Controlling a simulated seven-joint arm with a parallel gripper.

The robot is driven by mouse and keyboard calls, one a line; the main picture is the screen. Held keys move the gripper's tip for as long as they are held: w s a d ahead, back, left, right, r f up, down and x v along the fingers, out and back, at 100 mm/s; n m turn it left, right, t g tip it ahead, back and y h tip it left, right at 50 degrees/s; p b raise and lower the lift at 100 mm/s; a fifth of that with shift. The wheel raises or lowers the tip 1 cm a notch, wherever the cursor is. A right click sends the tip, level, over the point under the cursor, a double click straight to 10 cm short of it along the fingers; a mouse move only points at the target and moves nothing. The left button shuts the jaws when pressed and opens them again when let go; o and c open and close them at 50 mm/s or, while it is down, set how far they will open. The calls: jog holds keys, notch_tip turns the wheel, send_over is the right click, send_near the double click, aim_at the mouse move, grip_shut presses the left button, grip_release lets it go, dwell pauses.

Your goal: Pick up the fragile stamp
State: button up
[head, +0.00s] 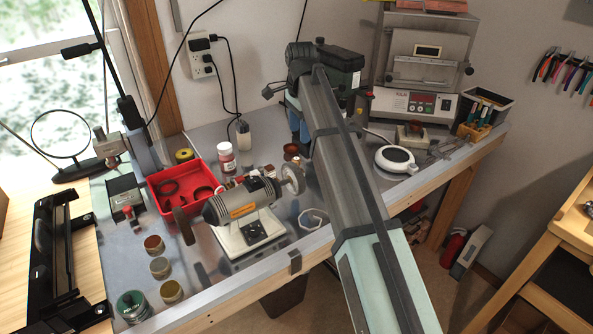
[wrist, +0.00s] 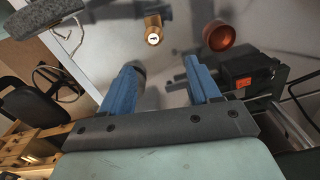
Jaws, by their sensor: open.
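My gripper (wrist: 163,65) is open, with two blue fingers spread apart and nothing held between them. In the wrist view a small orange-brown piece with a white marked end face (wrist: 153,30) lies beyond the fingertips, roughly in line with the gap. It looks like the stamp, but its marking is too small to read. In the head view my gripper (head: 299,128) is over the back middle of the bench, mostly hidden behind my arm.
A reddish-brown cup (wrist: 218,36) sits right of the piece; it also shows in the head view (head: 291,152). A red tray (head: 160,179) and a labelled jar (head: 227,158) are left.

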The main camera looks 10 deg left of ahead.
jog(key=shift+s+a+f, duration=0.1)
jog(key=shift+a+f, duration=0.1)
notch_tip(320, 180, down, 8)
jog(key=shift+f, duration=0.1)
jog(key=shift+s+d+f, duration=0.1)
jog(key=shift+s+f, duration=0.1)
jog(key=shift+f, duration=1.1)
jog(key=shift+s+f, duration=0.15)
jog(key=shift+f, duration=1.15)
jog(key=shift+c, duration=0.3)
jog(key=c, duration=1)
jog(key=shift+r, duration=0.15)
